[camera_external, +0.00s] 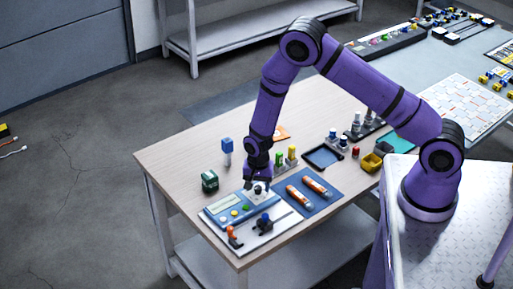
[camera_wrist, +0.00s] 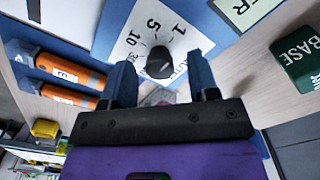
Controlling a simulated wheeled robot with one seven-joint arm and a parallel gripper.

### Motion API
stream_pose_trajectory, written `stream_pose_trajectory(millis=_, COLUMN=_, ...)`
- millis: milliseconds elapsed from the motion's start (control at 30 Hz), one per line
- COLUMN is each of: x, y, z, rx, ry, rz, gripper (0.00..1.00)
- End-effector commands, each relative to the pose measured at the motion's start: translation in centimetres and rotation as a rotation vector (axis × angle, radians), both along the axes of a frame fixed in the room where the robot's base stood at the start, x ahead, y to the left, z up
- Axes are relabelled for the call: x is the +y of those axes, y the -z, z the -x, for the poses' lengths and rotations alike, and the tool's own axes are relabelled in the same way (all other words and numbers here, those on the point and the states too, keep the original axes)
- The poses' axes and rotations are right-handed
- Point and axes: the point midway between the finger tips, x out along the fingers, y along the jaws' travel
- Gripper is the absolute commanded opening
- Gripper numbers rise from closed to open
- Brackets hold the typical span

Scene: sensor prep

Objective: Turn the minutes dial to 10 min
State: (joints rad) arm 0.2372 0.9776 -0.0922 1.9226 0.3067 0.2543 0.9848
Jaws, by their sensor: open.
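The minutes dial (camera_wrist: 159,62) is a black knob on a white plate (camera_wrist: 128,42) printed with 1, 5 and 10; other markings are partly hidden. Its pointer setting is too unclear to tell. The plate belongs to a blue device (camera_external: 228,208) with a display and coloured buttons near the table's front. My gripper (camera_wrist: 160,66) is open, with one blue finger on each side of the knob in the wrist view. I cannot tell whether the fingers touch it. In the external view my gripper (camera_external: 258,184) points down at the device's right end, mostly hiding the dial.
Orange tubes (camera_external: 308,192) lie on a blue mat beside the device. A dark green block labelled BASE (camera_wrist: 297,60) stands on the other side; it also shows in the external view (camera_external: 209,181). Orange and black clamp-like pieces (camera_external: 264,224) sit at the front. The table's left part is clear.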

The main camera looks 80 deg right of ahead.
Motion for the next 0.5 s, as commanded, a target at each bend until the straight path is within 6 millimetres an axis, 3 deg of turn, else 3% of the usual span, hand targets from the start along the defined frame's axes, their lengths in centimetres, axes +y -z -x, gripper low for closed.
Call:
stream_pose_trajectory(millis=100, x=0.00, y=-0.02, z=0.00, rx=0.000, ry=0.000, rz=0.000, gripper=0.55)
stream_pose_trajectory(millis=133, x=0.00, y=-0.02, z=0.00, rx=0.000, ry=0.000, rz=0.000, gripper=0.50)
stream_pose_trajectory(millis=333, x=0.00, y=-0.03, z=0.01, rx=0.000, ry=0.000, rz=0.000, gripper=0.05)
stream_pose_trajectory(millis=500, x=0.00, y=-0.04, z=0.01, rx=0.000, ry=-0.004, rz=0.000, gripper=0.05)
